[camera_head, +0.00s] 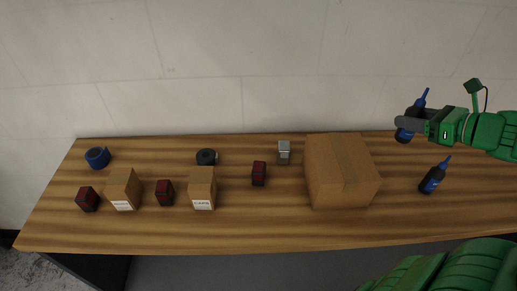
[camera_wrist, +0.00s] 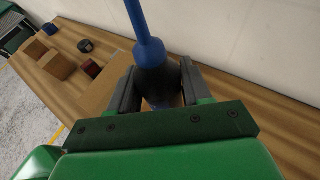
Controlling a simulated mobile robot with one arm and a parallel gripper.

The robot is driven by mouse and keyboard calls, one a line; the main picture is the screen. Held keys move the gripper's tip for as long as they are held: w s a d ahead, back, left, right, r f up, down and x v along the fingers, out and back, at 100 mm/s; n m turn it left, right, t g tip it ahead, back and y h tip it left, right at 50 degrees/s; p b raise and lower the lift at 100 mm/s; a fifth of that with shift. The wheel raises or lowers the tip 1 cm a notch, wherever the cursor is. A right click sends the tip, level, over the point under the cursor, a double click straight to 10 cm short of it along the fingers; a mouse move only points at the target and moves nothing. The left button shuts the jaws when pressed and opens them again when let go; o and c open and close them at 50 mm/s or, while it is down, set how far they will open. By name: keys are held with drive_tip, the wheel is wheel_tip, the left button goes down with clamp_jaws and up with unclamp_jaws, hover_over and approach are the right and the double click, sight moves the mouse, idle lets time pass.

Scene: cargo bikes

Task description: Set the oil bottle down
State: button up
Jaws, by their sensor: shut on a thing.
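A dark oil bottle with a blue nozzle (camera_head: 420,102) is held by my gripper (camera_head: 408,124) at the right of the head view. My gripper is shut around the bottle's body. The bottle stands nearly upright, tilted slightly in the picture, over the back right of the wooden table (camera_head: 270,232). I cannot tell whether its base touches the table. In the wrist view the blue nozzle (camera_wrist: 146,40) rises between the two dark jaws (camera_wrist: 155,88). The bottle's lower part is mostly hidden there.
A second oil bottle (camera_head: 432,180) stands in front of my gripper. A large cardboard box (camera_head: 342,178) is to the left. Further left are small boxes (camera_head: 123,188), dark red blocks (camera_head: 259,173), tape rolls (camera_head: 97,157) and a grey object (camera_head: 284,151). The wall is close behind.

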drive_tip(key=w+a+n+g+y, duration=0.2)
drive_tip(key=w+a+n+g, duration=0.15)
drive_tip(key=a, duration=1.05)
drive_tip(key=w+a+n+g+y, duration=0.2)
drive_tip(key=w+a, duration=0.3)
drive_tip(key=a, duration=1)
drive_tip(key=s+a+n+g+y, duration=0.1)
drive_tip(key=s+a+n+g, duration=0.3)
drive_tip(key=a, duration=0.9)
drive_tip(key=s+a+n+g, duration=0.15)
drive_tip(key=s+a, duration=0.45)
drive_tip(key=a, duration=0.7)
drive_tip(key=shift+w+a+f, duration=1.35)
drive_tip(key=shift+w+f, duration=0.65)
drive_tip(key=shift+f, duration=0.5)
drive_tip(key=shift+w+a+f, duration=1.4)
drive_tip(key=shift+w+f, duration=0.65)
drive_tip(key=shift+f, duration=0.5)
drive_tip(key=shift+w+a+f, duration=1.35)
drive_tip(key=shift+w+f, duration=0.65)
drive_tip(key=shift+f, duration=2)
drive_tip(key=shift+f, duration=0.15)
